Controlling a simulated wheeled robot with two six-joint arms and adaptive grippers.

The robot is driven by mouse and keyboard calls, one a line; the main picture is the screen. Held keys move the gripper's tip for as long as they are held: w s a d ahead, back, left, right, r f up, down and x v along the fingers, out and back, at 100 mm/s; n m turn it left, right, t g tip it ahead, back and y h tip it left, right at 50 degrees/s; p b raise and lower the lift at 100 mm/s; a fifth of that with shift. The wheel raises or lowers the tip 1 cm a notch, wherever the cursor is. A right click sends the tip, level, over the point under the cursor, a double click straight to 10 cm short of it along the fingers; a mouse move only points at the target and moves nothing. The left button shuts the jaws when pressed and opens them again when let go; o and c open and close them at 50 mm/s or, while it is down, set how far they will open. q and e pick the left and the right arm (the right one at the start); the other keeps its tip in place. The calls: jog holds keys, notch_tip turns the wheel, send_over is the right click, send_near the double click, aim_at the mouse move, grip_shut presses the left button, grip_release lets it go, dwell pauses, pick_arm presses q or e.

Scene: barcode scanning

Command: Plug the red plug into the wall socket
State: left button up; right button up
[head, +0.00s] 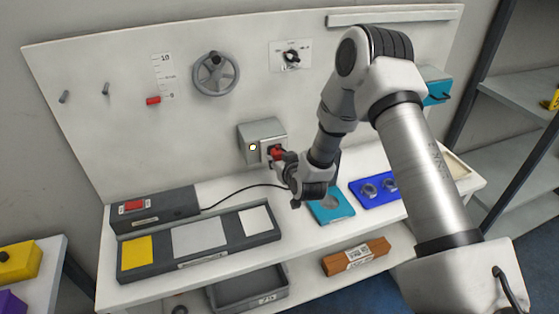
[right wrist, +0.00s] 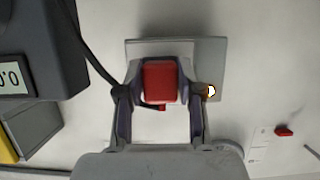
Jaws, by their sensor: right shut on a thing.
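The red plug (head: 277,152) is at the front face of the grey wall socket box (head: 256,130) on the upright panel. My right gripper (head: 278,158) is shut on the plug. In the right wrist view the plug (right wrist: 160,82) sits between the two fingers, with the socket box (right wrist: 216,62) directly behind it. The plug looks in line with the box, but how deep it sits is hidden. A small lamp (head: 253,147) on the box glows white-yellow. A black cable (head: 240,194) runs from the plug area to a dark device (head: 155,213). My left gripper is not in view.
The white bench below holds a long dark tray with yellow, grey and white pads (head: 200,239), a teal block (head: 332,207) and a blue holder (head: 378,189). A handwheel (head: 215,74) and a rotary switch (head: 291,57) are on the panel above the socket.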

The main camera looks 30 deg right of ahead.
jog(key=shift+w+d, duration=0.1)
jog(key=shift+w, duration=0.3)
jog(key=o, duration=1.1)
jog(key=shift+o, duration=0.2)
jog(key=v, duration=1.2)
